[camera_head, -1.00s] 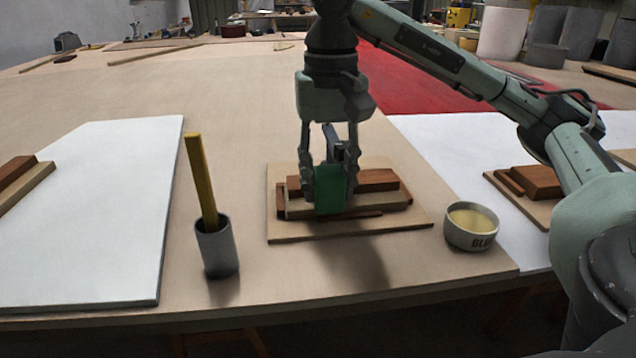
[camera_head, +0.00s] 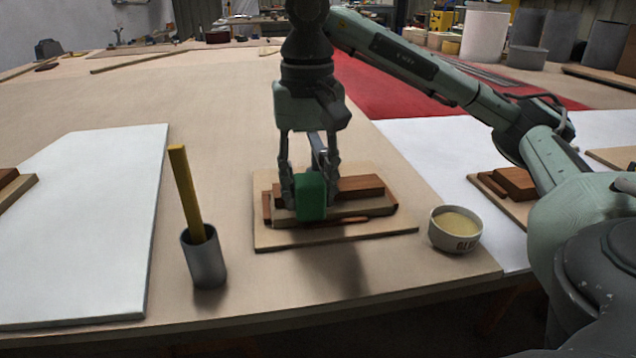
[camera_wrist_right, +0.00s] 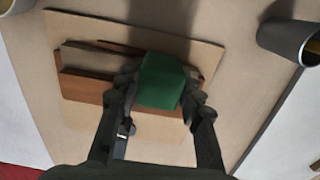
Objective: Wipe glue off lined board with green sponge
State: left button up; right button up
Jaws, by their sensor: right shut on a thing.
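A thin tan board (camera_head: 275,237) lies in the middle of the table, with several brown and pale wooden strips (camera_head: 361,187) stacked on it. It also shows in the right wrist view (camera_wrist_right: 205,48). My right gripper (camera_head: 309,192) points down over this stack, shut on the green sponge (camera_head: 311,200). The sponge (camera_wrist_right: 161,82) sits between both fingers in the right wrist view and covers part of the strips. I cannot tell whether it touches the wood. No glue can be made out on the board or strips. My left gripper is not in view.
A white bowl of yellowish glue (camera_head: 455,228) stands right of the board. A grey cup (camera_head: 204,260) with a yellow stick (camera_head: 192,195) stands to its left. A white panel (camera_head: 80,235) lies further left. More wood pieces (camera_head: 515,182) lie at right. Bare table lies behind the board.

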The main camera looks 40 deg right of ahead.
jog(key=shift+w+a+f, duration=0.1)
jog(key=shift+w+a, duration=0.35)
jog(key=shift+a, duration=0.4)
jog(key=shift+w+a+p, duration=0.6)
jog(key=shift+a+p, duration=0.15)
jog(key=shift+a, duration=0.2)
jog(key=shift+s+d+b, duration=0.45)
jog(key=shift+d, duration=0.35)
jog(key=shift+s+d+b, duration=0.15)
jog(key=shift+s+d, duration=0.25)
jog(key=shift+d, duration=0.25)
jog(key=shift+s+d+b, duration=0.15)
jog(key=shift+s+d, duration=0.25)
jog(key=shift+d, duration=0.25)
jog(key=shift+s+d+b, duration=0.4)
jog(key=shift+d, duration=0.2)
jog(key=shift+s+d, duration=0.25)
